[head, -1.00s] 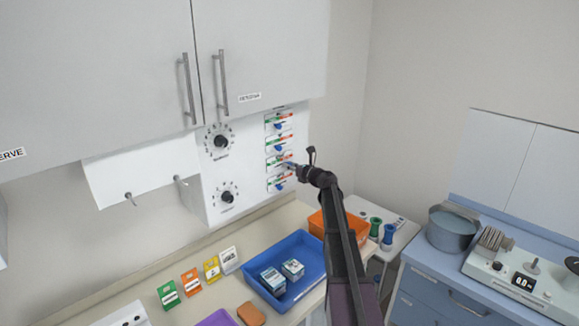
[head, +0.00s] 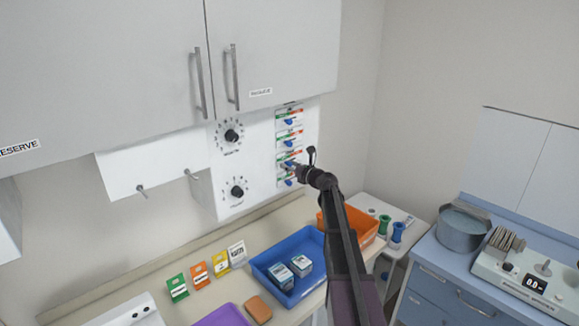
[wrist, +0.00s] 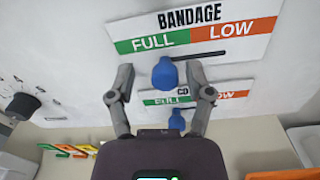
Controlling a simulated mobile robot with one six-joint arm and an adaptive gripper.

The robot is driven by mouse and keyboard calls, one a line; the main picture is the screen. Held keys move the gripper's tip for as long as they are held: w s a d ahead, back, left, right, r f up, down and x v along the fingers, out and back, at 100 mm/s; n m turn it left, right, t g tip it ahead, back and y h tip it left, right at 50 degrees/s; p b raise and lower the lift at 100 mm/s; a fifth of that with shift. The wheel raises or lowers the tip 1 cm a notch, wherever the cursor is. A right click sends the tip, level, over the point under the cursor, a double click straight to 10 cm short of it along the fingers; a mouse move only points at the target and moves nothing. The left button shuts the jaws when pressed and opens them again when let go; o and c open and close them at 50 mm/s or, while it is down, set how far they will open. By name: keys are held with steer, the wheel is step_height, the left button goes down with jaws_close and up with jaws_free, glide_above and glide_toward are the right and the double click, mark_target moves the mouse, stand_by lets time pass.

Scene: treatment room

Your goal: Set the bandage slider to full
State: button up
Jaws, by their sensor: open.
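The bandage slider's blue knob (wrist: 165,73) is under the green FULL half of the BANDAGE label (wrist: 195,32). Its dark slot shows to the right of the knob, under the orange LOW half; no slot shows to its left. My gripper (wrist: 163,88) is open, with one finger on each side of the knob. Whether a finger touches it I cannot tell. In the head view my gripper (head: 294,166) is at the lower part of the slider column on the white wall panel (head: 255,165) and partly covers the sliders there.
A second blue knob (wrist: 180,122) sits just below, under another FULL/LOW label. Two black dials (head: 232,136) are left of the sliders. A blue tray (head: 275,256) with two boxes and an orange bin (head: 365,228) stand below the panel.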

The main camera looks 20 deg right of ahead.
steer(key=v, duration=1.2)
steer(key=shift+a, duration=0.15)
stand_by(0.6)
steer(key=s+a+f+n+g+b, duration=0.1)
steer(key=s+a+f+n+g, duration=0.4)
steer(key=a+f+n, duration=0.4)
steer(key=s+a+f+n+g+b, duration=0.2)
steer(key=s+a+f+n+g, duration=0.25)
steer(key=a+n, duration=0.55)
steer(key=s+a+f+n+g+h+b, duration=0.1)
steer(key=s+a+f+n+g+h, duration=0.2)
steer(key=s+n, duration=0.4)
steer(key=s+a+f+n+g+h+b, duration=0.2)
steer(key=s+a+f+n+g+h, duration=0.2)
steer(key=s+f+n, duration=0.3)
steer(key=shift+s+a+f, duration=0.4)
steer(key=shift+s+f, duration=0.1)
steer(key=shift+s, duration=2.05)
